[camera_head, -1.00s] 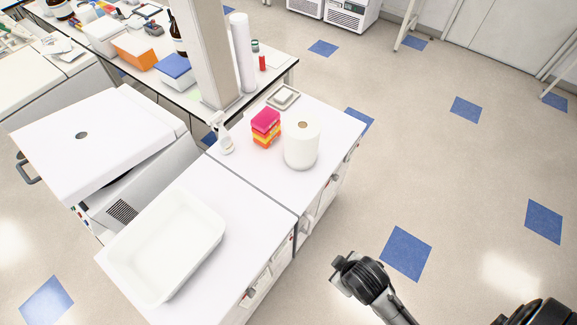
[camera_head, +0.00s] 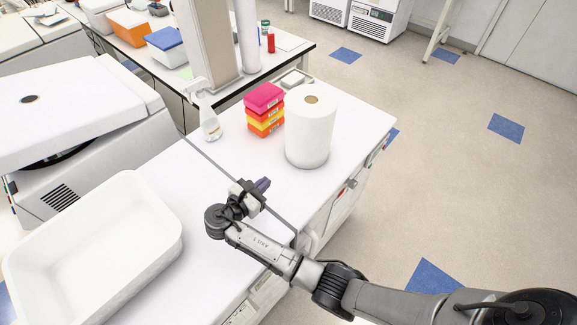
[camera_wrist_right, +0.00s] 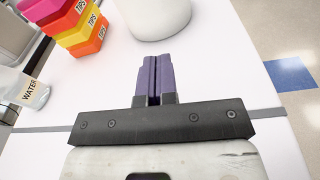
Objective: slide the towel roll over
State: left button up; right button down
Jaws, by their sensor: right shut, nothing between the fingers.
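The white towel roll (camera_head: 310,132) stands upright on the white bench top, towards its right edge. Its lower part shows at the top of the right wrist view (camera_wrist_right: 158,18). My right gripper (camera_head: 263,184) is over the bench in front of the roll, a little to its left in the head view, and apart from it. Its purple fingers (camera_wrist_right: 153,78) are shut together with nothing between them and point towards the roll. My left gripper is not in view.
A stack of coloured tip boxes (camera_head: 265,112) stands close left of the roll. A water bottle (camera_head: 208,118) stands further left. A small tray (camera_head: 294,79) lies behind the roll. A large white tub (camera_head: 95,245) sits at front left. Bare bench top lies right of the roll.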

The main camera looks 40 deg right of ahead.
aim_at(294, 147)
jog(key=shift+w+a+n+h+b, duration=0.25)
jog(key=shift+w+n+h+b, duration=0.15)
jog(key=shift+w+h+b, duration=0.35)
jog(key=shift+w+d+r, duration=0.1)
jog(key=shift+w+r, duration=0.1)
jog(key=shift+w, duration=0.05)
jog(key=shift+w+d, duration=0.15)
jog(key=shift+d, duration=0.1)
jog(key=d, duration=0.4)
jog(key=w+d+b, duration=0.1)
jog(key=d, duration=0.3)
jog(key=w+d+b, duration=0.1)
jog(key=d, duration=0.3)
jog(key=shift+d, duration=0.15)
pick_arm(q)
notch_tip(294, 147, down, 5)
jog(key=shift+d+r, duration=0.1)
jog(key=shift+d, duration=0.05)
pick_arm(e)
jog(key=shift+w+d+r, duration=0.1)
jog(key=shift+w+d, duration=0.05)
jog(key=shift+d, duration=0.2)
